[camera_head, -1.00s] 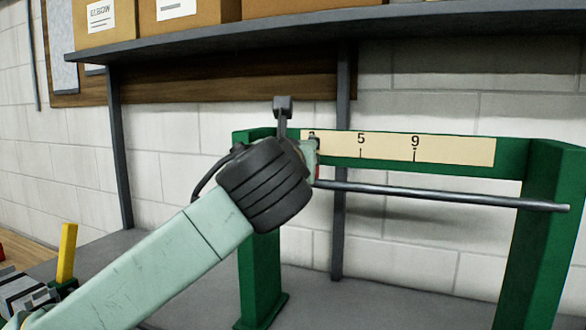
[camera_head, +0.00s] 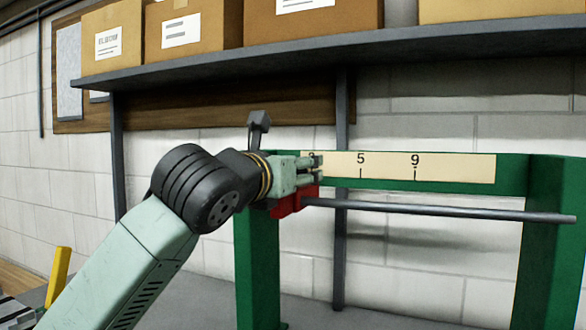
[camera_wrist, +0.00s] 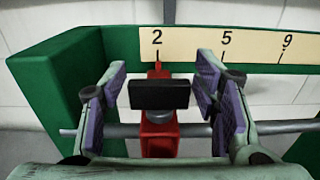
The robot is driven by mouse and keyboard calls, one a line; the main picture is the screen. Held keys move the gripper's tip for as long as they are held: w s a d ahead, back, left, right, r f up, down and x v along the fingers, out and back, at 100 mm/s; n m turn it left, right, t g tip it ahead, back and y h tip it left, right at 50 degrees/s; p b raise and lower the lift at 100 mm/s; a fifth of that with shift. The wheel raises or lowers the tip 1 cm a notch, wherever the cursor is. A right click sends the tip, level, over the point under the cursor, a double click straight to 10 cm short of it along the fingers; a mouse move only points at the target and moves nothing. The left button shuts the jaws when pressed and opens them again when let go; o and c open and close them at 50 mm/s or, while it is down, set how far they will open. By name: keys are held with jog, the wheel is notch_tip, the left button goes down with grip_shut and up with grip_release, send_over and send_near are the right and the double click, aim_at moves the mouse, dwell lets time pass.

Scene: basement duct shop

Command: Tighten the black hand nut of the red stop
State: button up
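The red stop (camera_wrist: 160,137) sits on the grey rod in the wrist view, and its thin red pointer stands below the 2 mark on the scale. The black hand nut (camera_wrist: 160,95) is a wide dark block on the stop's near side. My gripper (camera_wrist: 162,80) is open, with one purple-padded finger on each side of the nut and narrow gaps visible. I cannot tell how deep the nut lies between the pads. In the head view my gripper (camera_head: 318,168) is just above the red stop (camera_head: 290,202); the nut is hidden there.
A green frame (camera_head: 557,220) carries the rod (camera_head: 440,211) and the scale strip (camera_head: 455,167). Its left post (camera_wrist: 60,90) stands close to my left finger. A grey shelf (camera_head: 400,45) with cardboard boxes is above. A yellow block (camera_head: 58,277) is at lower left.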

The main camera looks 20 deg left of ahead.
jog(key=shift+o, duration=0.5)
jog(key=shift+s, duration=0.15)
jog(key=s, duration=1.1)
jog(key=shift+s+a, duration=0.3)
jog(key=shift+s, duration=0.1)
